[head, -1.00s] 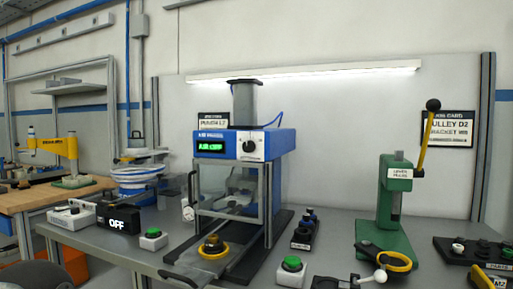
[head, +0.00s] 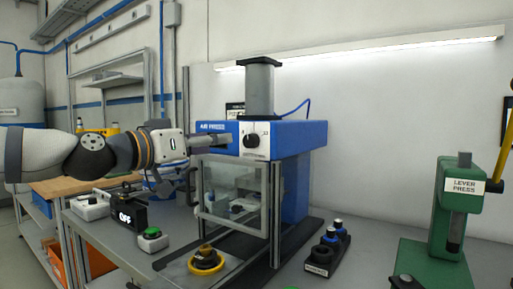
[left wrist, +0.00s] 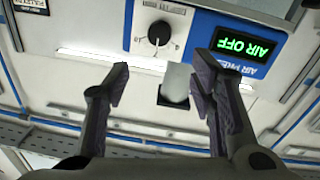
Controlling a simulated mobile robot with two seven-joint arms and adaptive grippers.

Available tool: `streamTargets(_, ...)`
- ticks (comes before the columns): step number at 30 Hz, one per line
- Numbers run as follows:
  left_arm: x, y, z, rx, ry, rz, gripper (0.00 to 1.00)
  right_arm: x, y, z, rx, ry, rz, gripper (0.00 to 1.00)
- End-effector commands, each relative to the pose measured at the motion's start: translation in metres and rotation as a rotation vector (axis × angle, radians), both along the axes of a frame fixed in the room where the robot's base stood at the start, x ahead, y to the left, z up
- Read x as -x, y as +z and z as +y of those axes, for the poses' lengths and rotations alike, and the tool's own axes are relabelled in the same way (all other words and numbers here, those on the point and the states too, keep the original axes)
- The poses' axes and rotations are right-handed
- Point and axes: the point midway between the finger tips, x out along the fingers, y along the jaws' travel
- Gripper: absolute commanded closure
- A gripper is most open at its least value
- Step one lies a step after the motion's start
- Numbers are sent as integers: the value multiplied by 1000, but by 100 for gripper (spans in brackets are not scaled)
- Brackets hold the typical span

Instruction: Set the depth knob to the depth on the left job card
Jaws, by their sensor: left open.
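The air press (head: 300,137) has a white front panel with a black depth knob (head: 254,140). The knob also shows in the left wrist view (left wrist: 159,33), upside down, with a pale pointer mark. My left gripper (head: 226,140) is in front of the panel, left of the knob, and covers the display in the head view. In the left wrist view its open fingers (left wrist: 161,78) are empty and apart from the knob. The display (left wrist: 248,44) reads AIR OFF.
A clear guard (head: 232,190) covers the front of the press. A yellow-ringed part (head: 206,260) sits below it. A green button (head: 152,233) and an OFF box (head: 132,214) stand left. A tool rack (head: 328,250) and green lever press (head: 452,212) stand right.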

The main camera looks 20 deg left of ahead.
Motion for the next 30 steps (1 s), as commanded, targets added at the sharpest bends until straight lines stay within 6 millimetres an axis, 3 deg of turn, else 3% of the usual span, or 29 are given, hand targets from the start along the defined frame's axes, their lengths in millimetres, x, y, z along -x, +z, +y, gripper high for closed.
streamTargets(1,-14,-17,-5,-4,-1,20,49,12,-11,0,-1,0,39,60)
streamTargets(4,-40,-25,-16,-5,-2,29,49,28,-28,0,0,2,94,60)
streamTargets(8,-70,-24,-29,-2,0,27,49,44,-47,0,1,3,145,60)
streamTargets(12,-91,-12,-39,0,0,16,49,41,-44,0,1,4,138,60)
streamTargets(17,-103,-8,-45,1,-1,12,49,41,-44,0,1,4,138,60)
streamTargets(24,-104,-8,-46,0,-1,12,49,41,-44,0,1,4,137,60)
streamTargets(26,-104,-8,-46,0,-1,12,61,41,-44,0,1,4,137,60)
streamTargets(30,-104,-8,-46,0,-1,12,92,41,-44,0,1,4,137,60)
